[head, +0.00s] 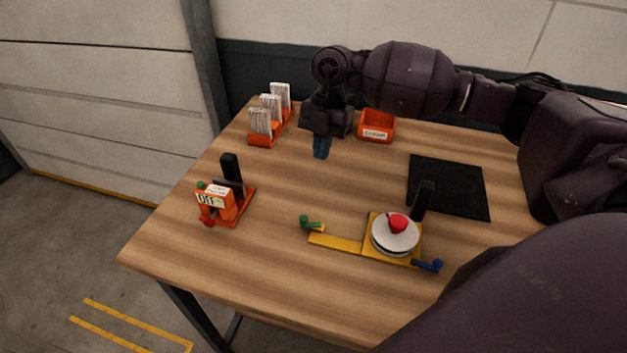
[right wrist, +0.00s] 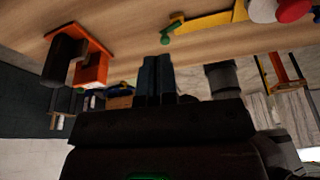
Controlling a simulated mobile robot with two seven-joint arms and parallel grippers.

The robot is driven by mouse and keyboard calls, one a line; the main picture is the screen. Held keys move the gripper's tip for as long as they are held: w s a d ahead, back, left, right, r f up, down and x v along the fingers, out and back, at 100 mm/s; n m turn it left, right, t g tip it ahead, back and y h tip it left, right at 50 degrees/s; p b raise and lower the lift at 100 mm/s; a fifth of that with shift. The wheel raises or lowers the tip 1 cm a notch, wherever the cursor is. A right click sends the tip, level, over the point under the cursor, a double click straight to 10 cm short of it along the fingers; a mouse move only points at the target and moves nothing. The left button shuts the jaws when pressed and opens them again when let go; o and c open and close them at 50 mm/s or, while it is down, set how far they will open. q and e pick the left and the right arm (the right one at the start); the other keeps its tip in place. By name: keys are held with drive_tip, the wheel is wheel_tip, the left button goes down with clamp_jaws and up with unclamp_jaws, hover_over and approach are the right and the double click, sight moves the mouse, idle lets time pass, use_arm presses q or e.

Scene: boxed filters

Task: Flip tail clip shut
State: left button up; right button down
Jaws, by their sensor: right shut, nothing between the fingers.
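A yellow fixture (head: 340,243) lies on the table with a white round part topped by a red knob (head: 397,222). A green clip (head: 311,223) is by its left end and a blue clip (head: 428,265) at its right corner; both seem to stick outward. I cannot tell which is the tail clip. The yellow bar (right wrist: 210,20) and green clip (right wrist: 167,38) also show in the right wrist view. My right gripper (head: 321,150) is shut and empty, above the table behind the yellow fixture, touching nothing visible. Its blue fingers show in the right wrist view (right wrist: 158,75). My left gripper is out of view.
An orange fixture (head: 240,210) with a black post, a labelled box and red and green clips stands at left. An orange rack (head: 262,138) of white packs and an orange bin (head: 377,127) stand at the back. A black mat (head: 450,188) lies at right. The table's middle is clear.

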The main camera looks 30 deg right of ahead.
drive_tip(key=x, duration=0.9)
drive_tip(key=shift+a+f, duration=0.1)
drive_tip(key=shift+f, duration=0.15)
drive_tip(key=shift+s+a+f+p, duration=0.1)
drive_tip(key=shift+s+a+p, duration=0.1)
drive_tip(key=shift+s+a, duration=0.2)
drive_tip(key=shift+s+a+f+p, duration=0.1)
drive_tip(key=shift+s+a+p, duration=0.15)
drive_tip(key=shift+a, duration=0.3)
drive_tip(key=shift+s+a+f, duration=0.1)
drive_tip(key=shift+s+a, duration=0.3)
drive_tip(key=shift+a, duration=0.1)
drive_tip(key=shift+a+f, duration=0.15)
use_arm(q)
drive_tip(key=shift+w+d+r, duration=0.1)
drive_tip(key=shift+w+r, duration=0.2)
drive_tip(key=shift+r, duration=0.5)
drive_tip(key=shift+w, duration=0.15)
use_arm(e)
drive_tip(key=shift+s+a+n, duration=0.1)
drive_tip(key=shift+a+n, duration=0.05)
drive_tip(key=shift+n, duration=0.45)
